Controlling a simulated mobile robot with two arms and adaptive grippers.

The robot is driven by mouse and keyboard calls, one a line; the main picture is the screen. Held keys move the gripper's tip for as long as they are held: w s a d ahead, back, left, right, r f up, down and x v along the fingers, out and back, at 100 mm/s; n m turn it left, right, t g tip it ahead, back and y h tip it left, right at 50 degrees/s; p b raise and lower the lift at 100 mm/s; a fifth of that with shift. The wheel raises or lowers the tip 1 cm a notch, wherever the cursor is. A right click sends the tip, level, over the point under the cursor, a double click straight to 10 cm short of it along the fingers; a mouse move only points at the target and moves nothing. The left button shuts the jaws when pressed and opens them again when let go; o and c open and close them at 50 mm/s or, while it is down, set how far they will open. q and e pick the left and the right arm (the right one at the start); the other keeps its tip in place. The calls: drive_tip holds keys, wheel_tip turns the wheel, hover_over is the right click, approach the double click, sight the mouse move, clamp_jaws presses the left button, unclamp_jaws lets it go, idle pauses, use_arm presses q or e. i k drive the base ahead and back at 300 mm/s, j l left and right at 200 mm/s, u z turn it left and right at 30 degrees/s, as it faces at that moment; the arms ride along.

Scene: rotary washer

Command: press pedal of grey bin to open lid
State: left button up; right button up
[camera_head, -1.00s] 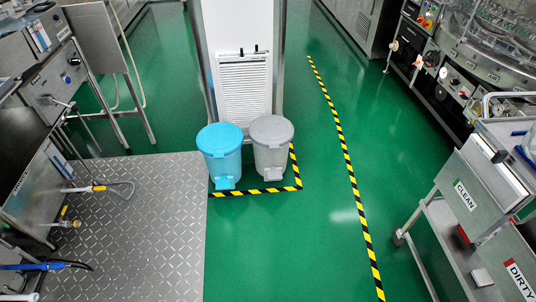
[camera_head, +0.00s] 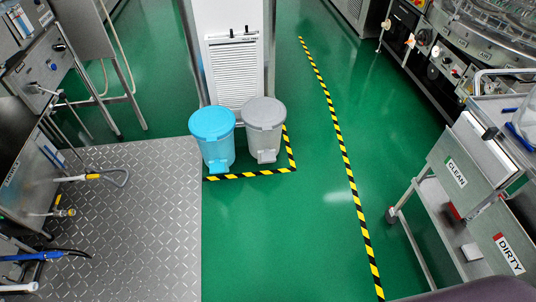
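The grey bin (camera_head: 263,126) stands on the green floor in front of a white column, just right of a blue bin (camera_head: 213,137). Its round lid is down. Its grey pedal (camera_head: 267,156) sticks out at the lower front. Both bins stand inside a corner of yellow-black floor tape. Neither of my grippers is in the head view.
Metal tread plate (camera_head: 135,225) covers the floor at left, beside steel machines with hoses. A cart (camera_head: 460,210) with CLEAN and DIRTY labels stands at right. Green floor (camera_head: 270,240) in front of the bins is clear. A tape line (camera_head: 347,170) runs along the floor right of them.

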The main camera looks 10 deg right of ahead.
sight(268, 156)
drive_tip(key=i+z, duration=0.15)
drive_tip(key=i, duration=0.35)
drive_tip(key=i+j+z, duration=0.15)
drive_tip(key=i, duration=0.35)
drive_tip(key=i+j+z, duration=0.15)
drive_tip(key=i, duration=0.35)
drive_tip(key=i+j+z, duration=0.15)
drive_tip(key=i+j, duration=0.15)
drive_tip(key=i, duration=0.15)
